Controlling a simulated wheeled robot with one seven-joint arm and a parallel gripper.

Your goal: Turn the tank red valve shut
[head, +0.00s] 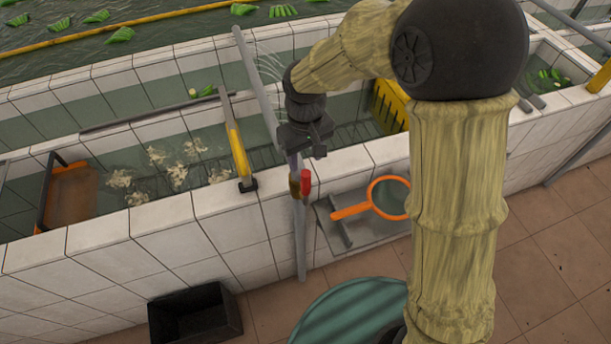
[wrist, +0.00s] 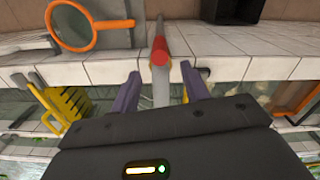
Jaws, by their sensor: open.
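The red valve handle (head: 305,182) sits on a brass fitting (head: 294,184) on a thin grey standpipe (head: 301,240) at the front wall of the tank. In the head view the handle looks like a short upright red bar. My gripper (head: 294,166) is just above and behind it, with its fingers pointing down. In the wrist view the red handle (wrist: 159,52) lies ahead of the gap between the two purple fingers of my gripper (wrist: 160,73). The fingers are spread and nothing is held. I cannot see contact with the handle.
An orange-rimmed net (head: 352,211) lies on a grey slab right of the pipe. A yellow-handled tool (head: 238,152) leans on the tank wall to the left. A black crate (head: 195,316) and a green round lid (head: 350,315) are on the floor.

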